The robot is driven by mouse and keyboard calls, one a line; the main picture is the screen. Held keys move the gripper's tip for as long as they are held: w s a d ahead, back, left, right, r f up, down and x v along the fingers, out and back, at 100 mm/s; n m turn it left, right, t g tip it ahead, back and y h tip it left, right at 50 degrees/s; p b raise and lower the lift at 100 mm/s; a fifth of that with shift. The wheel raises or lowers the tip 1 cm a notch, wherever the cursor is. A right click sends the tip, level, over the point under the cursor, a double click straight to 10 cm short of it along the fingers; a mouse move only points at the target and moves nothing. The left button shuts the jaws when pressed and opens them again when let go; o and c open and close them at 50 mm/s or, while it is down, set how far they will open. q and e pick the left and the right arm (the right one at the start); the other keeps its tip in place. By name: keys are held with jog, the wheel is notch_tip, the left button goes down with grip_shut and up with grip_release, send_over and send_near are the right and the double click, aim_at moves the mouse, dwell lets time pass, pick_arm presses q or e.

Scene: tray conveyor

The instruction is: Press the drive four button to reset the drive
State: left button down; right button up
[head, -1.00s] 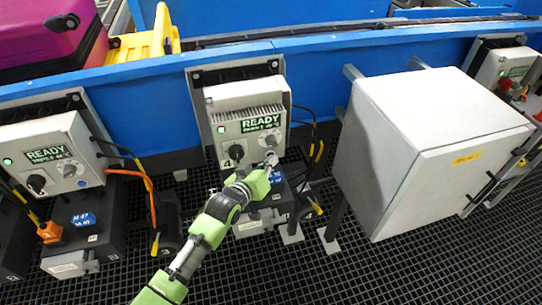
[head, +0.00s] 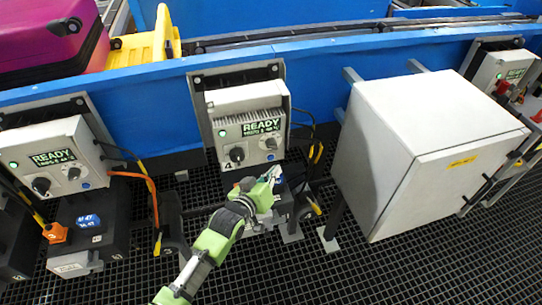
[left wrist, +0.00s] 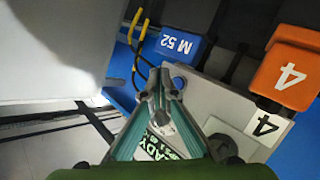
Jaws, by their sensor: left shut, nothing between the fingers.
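The drive four box (head: 245,102) is mid-picture in the head view, light grey with a "4" label. Its lit green screen (head: 261,127) reads READY. It bears a black knob (head: 236,155), a pale round button (head: 271,143) and a small blue button (head: 271,157). My left gripper (head: 277,174) is shut and empty, just below the box's front, apart from the buttons in the picture. In the left wrist view the fingers (left wrist: 160,88) meet at their tips, with part of the screen (left wrist: 163,148) showing between them. My right gripper is not in view.
A similar READY box (head: 50,150) stands at the left. A large white cabinet (head: 425,130) juts out at the right. Cables (head: 313,150) hang beside drive four. The left wrist view shows an orange "4" tag (left wrist: 290,75) and a blue M 52 tag (left wrist: 180,46).

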pick_arm(q)
jog(key=s, duration=0.1)
jog(key=s+d+p, duration=0.1)
jog(key=s, duration=0.1)
jog(key=shift+s+r, duration=0.1)
dwell(0.8)
